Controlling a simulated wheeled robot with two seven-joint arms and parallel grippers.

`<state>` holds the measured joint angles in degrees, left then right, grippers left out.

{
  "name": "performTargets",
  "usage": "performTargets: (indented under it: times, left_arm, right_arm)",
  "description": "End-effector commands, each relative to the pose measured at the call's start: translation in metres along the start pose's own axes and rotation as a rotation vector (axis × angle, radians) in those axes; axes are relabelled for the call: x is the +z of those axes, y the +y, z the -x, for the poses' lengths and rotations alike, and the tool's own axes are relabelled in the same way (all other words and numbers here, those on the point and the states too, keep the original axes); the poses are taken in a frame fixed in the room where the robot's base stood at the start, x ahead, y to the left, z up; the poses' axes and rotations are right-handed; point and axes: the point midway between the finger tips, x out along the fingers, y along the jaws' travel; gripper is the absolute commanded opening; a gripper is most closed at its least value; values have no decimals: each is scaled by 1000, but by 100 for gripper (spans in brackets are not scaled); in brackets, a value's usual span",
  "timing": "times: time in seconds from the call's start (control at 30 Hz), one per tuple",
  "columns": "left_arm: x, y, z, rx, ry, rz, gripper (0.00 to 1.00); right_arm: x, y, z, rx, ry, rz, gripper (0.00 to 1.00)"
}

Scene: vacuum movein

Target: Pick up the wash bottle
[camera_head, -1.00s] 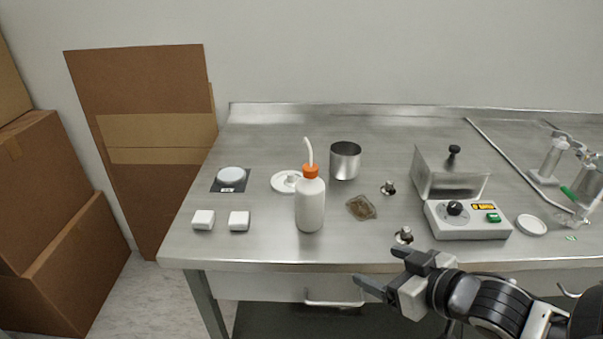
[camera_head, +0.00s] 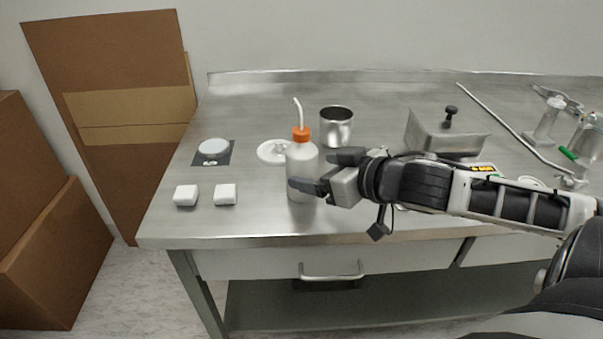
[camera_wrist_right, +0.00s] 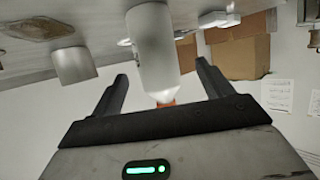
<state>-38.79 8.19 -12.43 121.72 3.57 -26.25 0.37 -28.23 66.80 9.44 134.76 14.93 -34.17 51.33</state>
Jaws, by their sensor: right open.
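The wash bottle (camera_head: 301,165) is white with an orange cap and a bent white spout. It stands upright on the steel bench near the front edge. My right gripper (camera_head: 318,172) is open and comes in from the right at the bottle's body. One finger overlaps the bottle's lower front, and the other finger is just right of it. In the right wrist view the bottle (camera_wrist_right: 152,50) appears upside down between and beyond the two open fingers (camera_wrist_right: 160,85). I cannot tell whether a finger touches it. My left gripper is not in view.
A steel beaker (camera_head: 336,130) stands close behind the bottle to the right. A white lid-like disc (camera_head: 270,152) lies behind left. Two white blocks (camera_head: 225,194) sit left. A steel box (camera_head: 440,135) stands to the right, behind my arm.

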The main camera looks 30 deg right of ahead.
Motion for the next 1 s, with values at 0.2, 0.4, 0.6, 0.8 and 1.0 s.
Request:
performTargets:
  times: [0.2,0.4,0.6,0.8,1.0]
  left_arm:
    - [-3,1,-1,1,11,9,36]
    - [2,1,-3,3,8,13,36]
    - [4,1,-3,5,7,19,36]
    - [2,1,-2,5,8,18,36]
    - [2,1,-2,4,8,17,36]
  right_arm:
    - [0,1,-8,2,0,2,79]
    - [-1,2,-20,2,3,2,79]
    - [-2,5,-40,2,4,2,79]
    - [-2,5,-56,2,2,-1,79]
    - [0,4,-60,1,-1,2,79]
